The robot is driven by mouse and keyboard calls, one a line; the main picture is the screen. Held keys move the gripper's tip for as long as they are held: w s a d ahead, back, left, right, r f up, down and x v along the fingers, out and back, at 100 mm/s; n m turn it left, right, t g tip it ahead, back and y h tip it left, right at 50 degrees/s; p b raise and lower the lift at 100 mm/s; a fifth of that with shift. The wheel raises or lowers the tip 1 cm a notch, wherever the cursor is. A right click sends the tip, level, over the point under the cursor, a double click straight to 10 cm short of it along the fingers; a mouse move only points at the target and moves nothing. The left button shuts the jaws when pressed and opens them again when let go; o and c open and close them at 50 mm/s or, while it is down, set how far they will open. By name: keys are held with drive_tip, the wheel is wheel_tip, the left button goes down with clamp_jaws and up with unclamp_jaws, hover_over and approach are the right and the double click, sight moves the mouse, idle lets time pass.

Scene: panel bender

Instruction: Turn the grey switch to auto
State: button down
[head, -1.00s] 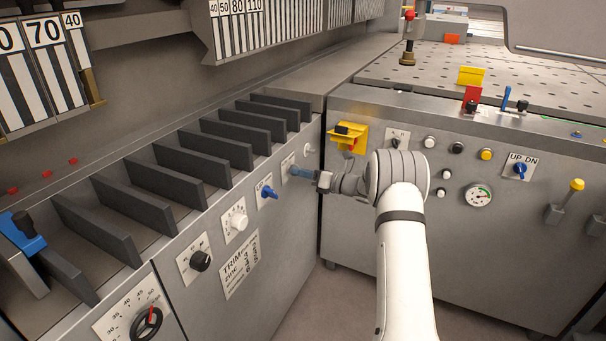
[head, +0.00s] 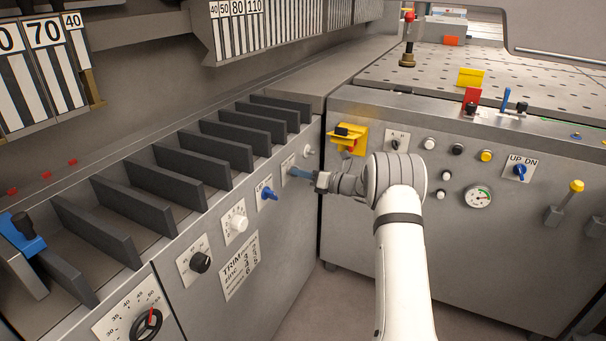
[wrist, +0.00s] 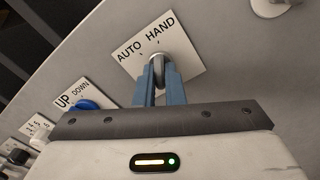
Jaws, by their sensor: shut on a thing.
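The grey switch (wrist: 158,63) sits on a white plate (wrist: 182,58) marked AUTO and HAND in the wrist view. My gripper (wrist: 158,75) has its two blue fingers shut on the switch's knob, one on each side. The fingers hide part of the knob, so I cannot tell exactly which mark it points to. In the head view, my gripper (head: 294,171) reaches the left cabinet's front from the right. The plate (head: 287,162) shows only partly there, and the switch is hidden behind the fingers.
A blue UP/DOWN switch (head: 268,193) is beside the plate. Past it are a white knob (head: 238,224) and a black knob (head: 200,262). A light round button (head: 308,150) sits on the other side. The right cabinet (head: 410,240) stands close to my arm.

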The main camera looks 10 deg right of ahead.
drive_tip(key=shift+a, duration=0.1)
drive_tip(key=n+b, duration=0.1)
drive_tip(key=n, duration=0.1)
drive_tip(key=n+b, duration=0.1)
drive_tip(key=b, duration=0.1)
drive_tip(key=shift+a+f+n, duration=0.15)
drive_tip(key=shift+n, duration=0.25)
drive_tip(key=n+b, duration=0.4)
drive_tip(key=shift+a+n+b, duration=0.1)
drive_tip(key=shift+n+b, duration=1.5)
drive_tip(key=shift+n, duration=0.4)
